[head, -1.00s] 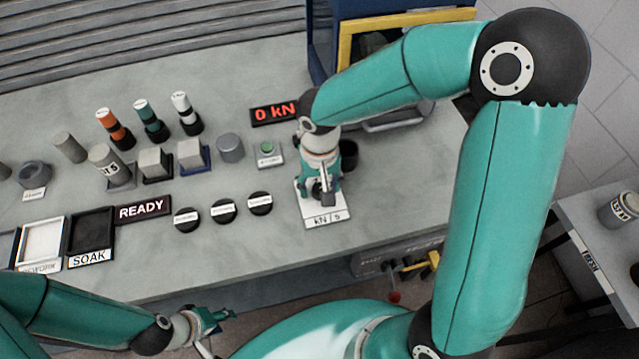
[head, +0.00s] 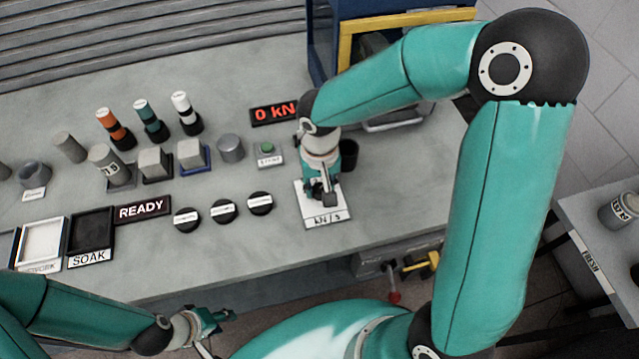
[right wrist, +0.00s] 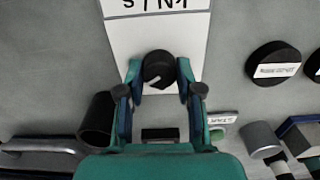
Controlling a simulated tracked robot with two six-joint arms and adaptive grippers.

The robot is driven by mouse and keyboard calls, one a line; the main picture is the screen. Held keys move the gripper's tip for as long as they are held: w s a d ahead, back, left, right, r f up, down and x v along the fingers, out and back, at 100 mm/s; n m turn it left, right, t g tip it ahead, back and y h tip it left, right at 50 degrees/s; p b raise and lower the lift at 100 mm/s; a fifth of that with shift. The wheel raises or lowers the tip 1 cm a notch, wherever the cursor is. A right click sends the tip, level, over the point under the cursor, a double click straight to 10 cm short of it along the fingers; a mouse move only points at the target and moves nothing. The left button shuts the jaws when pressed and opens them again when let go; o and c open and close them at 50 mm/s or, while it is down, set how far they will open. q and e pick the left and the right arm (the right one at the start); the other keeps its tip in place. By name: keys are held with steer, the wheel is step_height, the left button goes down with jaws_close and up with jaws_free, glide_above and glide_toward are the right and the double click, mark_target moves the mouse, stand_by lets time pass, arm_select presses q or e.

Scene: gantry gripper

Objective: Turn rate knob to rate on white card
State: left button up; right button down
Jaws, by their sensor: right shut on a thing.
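The rate knob (right wrist: 158,68) is round and dark with a pale pointer mark. It sits on a white plate (right wrist: 128,42) lettered kN/s, which also shows in the head view (head: 313,212). My right gripper (right wrist: 160,78) has its fingers on both sides of the knob and is shut on it. In the head view the right gripper (head: 325,192) covers most of the knob. No separate white card with a readable rate can be made out. My left gripper (head: 218,318) is low at the front, away from the bench, its fingers too small to judge.
A red 0 kN display (head: 275,113) and a green button (head: 267,148) stand behind the plate. A dark cup (head: 348,155) is close beside my right wrist. Several black discs (head: 224,211) lie to the left, with a READY sign (head: 143,209) beyond.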

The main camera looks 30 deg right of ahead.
mark_target(319, 188)
steer(key=n, duration=0.5)
steer(key=shift+a+n+b, duration=0.1)
steer(key=shift+n+b, duration=0.2)
steer(key=shift+b, duration=0.05)
steer(key=n, duration=0.5)
steer(key=shift+n, duration=0.3)
steer(key=c, duration=0.8)
jaws_free()
steer(key=shift+o, duration=0.2)
step_height(319, 188, up, 12)
